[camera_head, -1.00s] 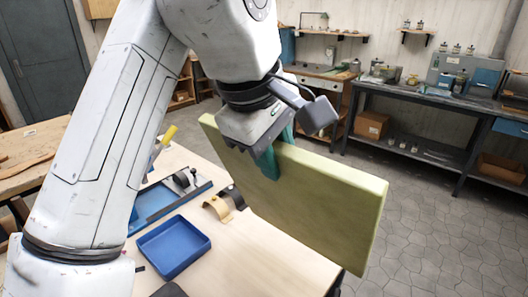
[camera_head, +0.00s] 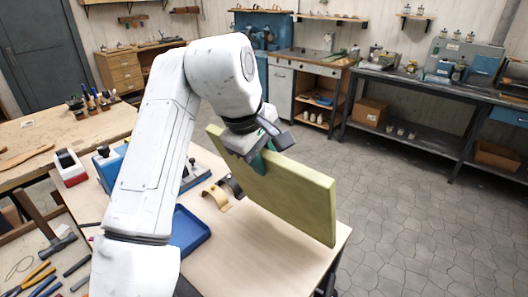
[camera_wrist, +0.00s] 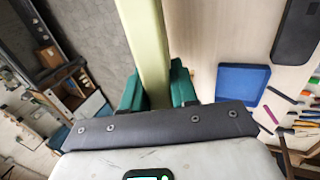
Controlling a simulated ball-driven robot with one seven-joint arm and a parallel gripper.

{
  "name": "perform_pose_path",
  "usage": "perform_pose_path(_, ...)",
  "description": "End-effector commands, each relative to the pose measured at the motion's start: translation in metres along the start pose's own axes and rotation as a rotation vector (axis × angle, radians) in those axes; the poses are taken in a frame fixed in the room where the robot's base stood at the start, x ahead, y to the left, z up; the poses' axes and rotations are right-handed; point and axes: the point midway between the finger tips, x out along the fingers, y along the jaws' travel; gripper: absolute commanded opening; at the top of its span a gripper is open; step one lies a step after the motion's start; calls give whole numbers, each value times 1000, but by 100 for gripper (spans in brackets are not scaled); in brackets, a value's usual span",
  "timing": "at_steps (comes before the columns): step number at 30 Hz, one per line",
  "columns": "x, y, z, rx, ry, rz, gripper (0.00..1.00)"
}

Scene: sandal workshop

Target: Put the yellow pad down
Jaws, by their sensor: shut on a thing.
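The yellow pad (camera_head: 290,188) is a large, thin, pale yellow-green slab. It stands on edge in my gripper (camera_head: 262,158), over the right side of the light wooden table (camera_head: 262,245). My gripper is shut on its upper edge with green fingers. In the wrist view the pad (camera_wrist: 148,45) runs away between the two green fingers (camera_wrist: 157,88). I cannot tell whether its lower edge touches the table.
A blue tray (camera_head: 190,232) and a tan curved piece (camera_head: 216,197) lie left of the pad. In the wrist view the blue tray (camera_wrist: 242,82) and a dark flat object (camera_wrist: 297,32) lie on the table. The table front right is bare. Grey floor lies beyond its right edge.

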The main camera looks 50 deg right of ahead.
Motion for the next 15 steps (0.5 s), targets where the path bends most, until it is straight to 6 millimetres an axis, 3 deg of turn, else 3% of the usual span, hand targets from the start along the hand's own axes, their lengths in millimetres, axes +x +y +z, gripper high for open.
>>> perform_pose_path(9,23,-9,0,1,1,7,0)
perform_pose_path(15,25,-10,0,2,2,7,0)
